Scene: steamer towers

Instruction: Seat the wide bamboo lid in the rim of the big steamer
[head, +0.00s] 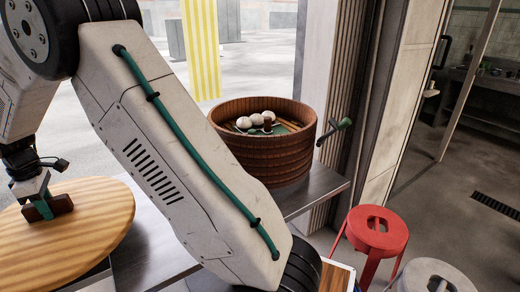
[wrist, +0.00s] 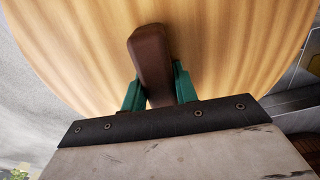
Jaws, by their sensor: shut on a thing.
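The wide bamboo lid (head: 85,240) is a pale striped wooden disc with a dark brown handle (wrist: 149,50) in its middle. It lies at the lower left of the head view and fills most of the wrist view. My gripper (head: 40,208) is shut on the handle, with a green finger (wrist: 133,95) on each side. Whether the lid is raised or resting, I cannot tell. The big steamer (head: 265,158) is a round, dark brown, open tub, right of my arm on a metal counter. Several white buns (head: 262,118) and a green surface show inside its rim.
The metal counter (head: 310,197) has a bare corner in front of the steamer. A green-handled crank or tool (head: 335,130) sticks out beside the steamer's right side. A red stool (head: 377,230) and a grey stool (head: 430,276) stand at the lower right. A yellow striped cloth (head: 201,50) hangs behind.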

